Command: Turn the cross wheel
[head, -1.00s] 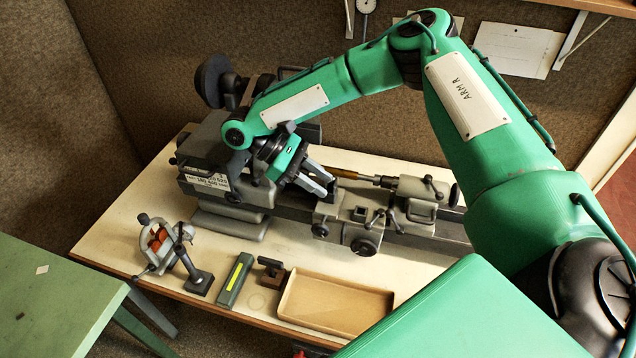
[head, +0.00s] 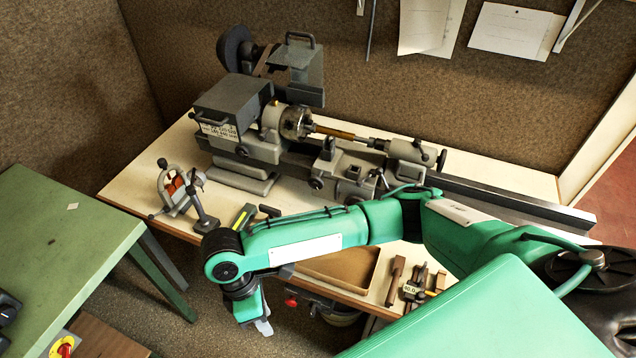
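A small grey lathe (head: 262,150) stands on the pale bench, with a chuck (head: 294,122) holding a brass-coloured rod (head: 334,133). On the front of its carriage (head: 347,178) are two dark round knobs or wheels. One is at the left (head: 316,183); the other (head: 353,199), likely the cross wheel, is partly hidden behind my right arm. My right gripper (head: 263,325) hangs down past the bench's front edge, left of and well apart from these wheels. Only its pale fingertips show, and their opening is unclear. My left gripper is out of view.
A tan tray (head: 345,268) and small tools (head: 412,289) lie partly behind my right arm. A green table (head: 70,240) stands at left.

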